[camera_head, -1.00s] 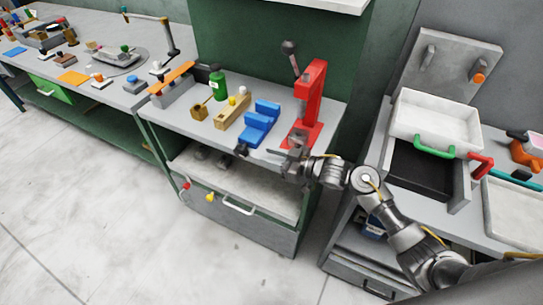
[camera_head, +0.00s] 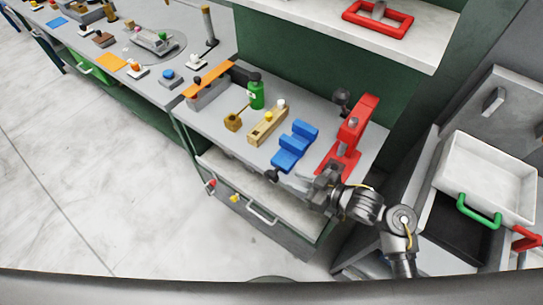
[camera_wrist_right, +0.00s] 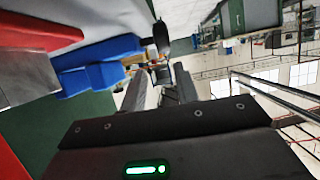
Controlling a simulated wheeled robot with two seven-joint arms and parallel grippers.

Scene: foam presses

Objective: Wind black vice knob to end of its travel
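The blue vice (camera_head: 295,147) stands on the bench near its front edge. Its black knob (camera_head: 272,176) sticks out at the front edge; the knob also shows in the right wrist view (camera_wrist_right: 162,38), just past the fingertips. My right gripper (camera_head: 308,181) is at the front edge, a short way right of the knob in the head view. In the right wrist view its two fingers (camera_wrist_right: 161,85) stand apart with a narrow gap. I see no grip on the knob. My left gripper is not in view.
A red press (camera_head: 350,138) stands close behind my right gripper. A wooden block (camera_head: 267,122) and a green bottle (camera_head: 256,94) stand left of the vice. An open drawer with a white handle (camera_head: 262,213) is below. A white tray (camera_head: 487,170) is at right.

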